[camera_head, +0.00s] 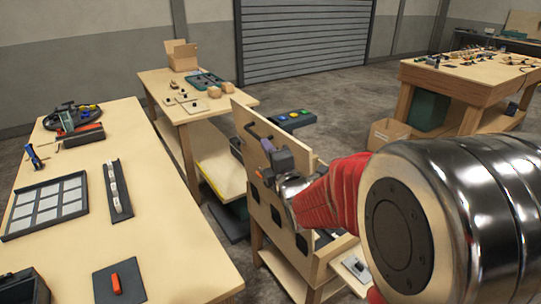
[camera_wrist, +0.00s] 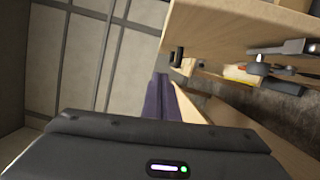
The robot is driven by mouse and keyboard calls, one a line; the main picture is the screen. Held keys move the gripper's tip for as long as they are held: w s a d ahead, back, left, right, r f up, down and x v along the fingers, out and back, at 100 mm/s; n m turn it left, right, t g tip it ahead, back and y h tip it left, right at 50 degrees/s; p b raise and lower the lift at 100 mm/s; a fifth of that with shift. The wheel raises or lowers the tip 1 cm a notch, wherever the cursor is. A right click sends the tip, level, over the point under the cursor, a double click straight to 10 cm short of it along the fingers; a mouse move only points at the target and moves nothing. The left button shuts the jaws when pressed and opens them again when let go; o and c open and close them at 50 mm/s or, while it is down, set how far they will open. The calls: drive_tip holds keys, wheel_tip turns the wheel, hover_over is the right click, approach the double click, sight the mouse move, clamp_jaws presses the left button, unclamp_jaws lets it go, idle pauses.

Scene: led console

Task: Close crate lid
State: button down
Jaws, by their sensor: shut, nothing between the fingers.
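My gripper (camera_head: 250,128) has purple fingers and reaches toward the upper left beside an upright pale wooden board (camera_head: 307,157). The purple fingers also show in the wrist view (camera_wrist: 161,98), together and empty. A wooden stand with a dark-spotted front panel (camera_head: 283,222) is below and in front of my gripper. The board may be a raised crate lid, but I cannot tell for sure. The wrist view has a broad wooden surface (camera_wrist: 225,28) at the upper right, apart from the fingertips. My wrist and arm hide much of the stand's right side.
A long workbench (camera_head: 175,240) with trays and tools fills the left. A smaller table (camera_head: 160,88) behind it carries an open cardboard box (camera_head: 181,55). Another open box (camera_head: 388,132) is on the floor by the right-hand bench (camera_head: 450,78).

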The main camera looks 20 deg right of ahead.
sight(276, 137)
drive_tip(key=w+d, duration=0.2)
drive_tip(key=w, duration=0.1)
drive_tip(key=w+d, duration=0.1)
drive_tip(key=shift+w+d+r, duration=0.15)
drive_tip(key=shift+d+r, duration=0.15)
drive_tip(key=shift+r, duration=0.05)
idle(0.4)
